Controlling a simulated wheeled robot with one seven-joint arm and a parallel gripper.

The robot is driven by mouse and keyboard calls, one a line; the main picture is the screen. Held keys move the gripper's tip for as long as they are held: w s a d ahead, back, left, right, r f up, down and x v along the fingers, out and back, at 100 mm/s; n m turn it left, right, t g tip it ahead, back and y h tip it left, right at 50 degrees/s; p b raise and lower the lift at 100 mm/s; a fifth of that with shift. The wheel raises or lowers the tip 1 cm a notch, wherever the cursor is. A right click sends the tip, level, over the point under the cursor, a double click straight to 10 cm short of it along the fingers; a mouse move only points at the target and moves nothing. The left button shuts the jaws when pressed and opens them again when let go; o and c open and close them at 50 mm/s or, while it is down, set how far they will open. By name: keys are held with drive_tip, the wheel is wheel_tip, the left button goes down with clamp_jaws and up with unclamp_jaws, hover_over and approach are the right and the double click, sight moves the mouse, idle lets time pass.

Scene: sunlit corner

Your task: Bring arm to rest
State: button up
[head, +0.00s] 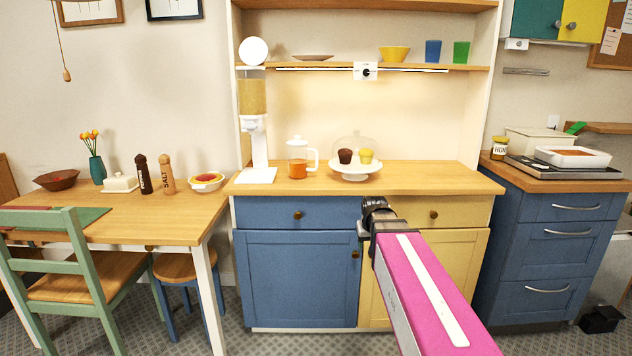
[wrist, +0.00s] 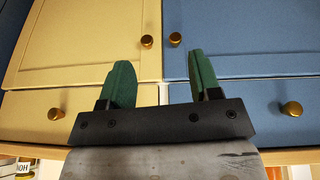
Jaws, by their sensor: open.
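My arm, with a pink and white link, reaches forward from the lower right in the head view toward the front of the blue and yellow cabinet (head: 300,275). In the wrist view my gripper (wrist: 161,85) shows two green fingers standing well apart, with nothing between them. The picture there looks upside down. Behind the fingers are a yellow door (wrist: 80,45) and a blue door (wrist: 250,40) with brass knobs, and drawer fronts below them in the picture. I see no contact between the fingers and the cabinet. In the head view the fingers are hidden behind the arm.
The cabinet top holds a cereal dispenser (head: 254,120), a glass jug (head: 298,160) and a domed stand (head: 355,172) with two muffins. A table (head: 130,222) with a green chair (head: 70,265) stands left. A blue drawer unit (head: 555,245) stands right. Patterned floor shows between.

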drive_tip(key=s+f+g, duration=0.4)
drive_tip(key=s+f, duration=1.2)
drive_tip(key=shift+f+m, duration=0.15)
drive_tip(key=shift+m, duration=0.15)
